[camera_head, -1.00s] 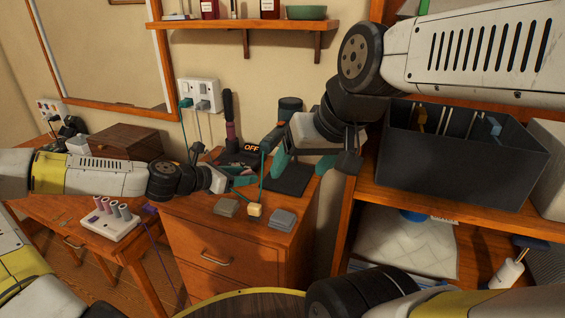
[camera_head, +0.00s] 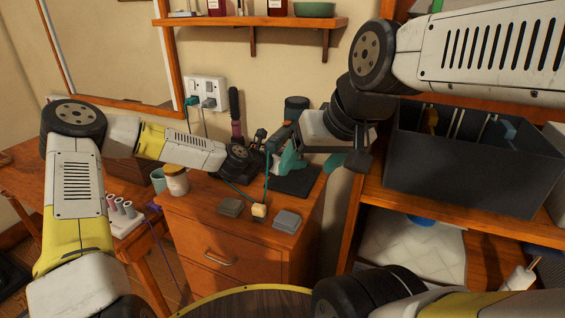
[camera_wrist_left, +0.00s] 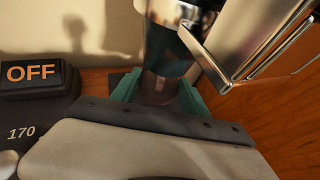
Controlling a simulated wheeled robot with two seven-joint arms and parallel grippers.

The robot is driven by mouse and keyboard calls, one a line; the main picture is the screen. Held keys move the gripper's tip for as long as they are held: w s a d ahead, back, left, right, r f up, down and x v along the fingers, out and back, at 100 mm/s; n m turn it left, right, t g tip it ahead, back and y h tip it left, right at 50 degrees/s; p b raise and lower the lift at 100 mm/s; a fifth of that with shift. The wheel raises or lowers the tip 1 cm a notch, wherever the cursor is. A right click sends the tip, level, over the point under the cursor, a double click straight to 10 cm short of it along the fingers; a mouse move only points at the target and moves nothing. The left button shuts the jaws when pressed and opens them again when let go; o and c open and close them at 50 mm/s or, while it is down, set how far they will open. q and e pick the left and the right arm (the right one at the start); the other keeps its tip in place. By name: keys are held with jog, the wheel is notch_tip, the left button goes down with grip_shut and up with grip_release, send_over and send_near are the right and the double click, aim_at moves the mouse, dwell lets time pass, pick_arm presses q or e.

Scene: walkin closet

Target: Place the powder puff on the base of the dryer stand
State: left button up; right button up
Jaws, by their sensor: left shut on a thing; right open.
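My left gripper (camera_wrist_left: 158,92) is shut on a small brownish thing (camera_wrist_left: 156,86) between its teal fingers, likely the powder puff; little of it shows. In the head view the left gripper reaches in beside the dryer stand, and what it holds is hidden. The dryer stand's dark flat base (camera_head: 297,181) lies on the cabinet top, with a dark cylinder (camera_head: 296,106) rising behind. In the left wrist view a shiny chrome part (camera_wrist_left: 250,35) stands close beside and above the held thing; I cannot tell contact. My right gripper (camera_head: 286,160) is open, above the base.
A device reading OFF (camera_wrist_left: 32,73) is left of my left gripper. A jar (camera_head: 176,180) stands left. A dark bin (camera_head: 470,160) is right.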

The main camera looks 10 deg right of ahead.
pick_arm(q)
jog(key=shift+f, duration=1.6)
jog(key=shift+f, duration=0.1)
jog(key=o, duration=1.3)
jog(key=shift+s+a+r, duration=0.1)
jog(key=shift+a+r, duration=0.1)
jog(key=shift+a, duration=0.1)
jog(key=v, duration=1.1)
jog(key=shift+s+r, duration=0.15)
jog(key=shift+s, duration=0.05)
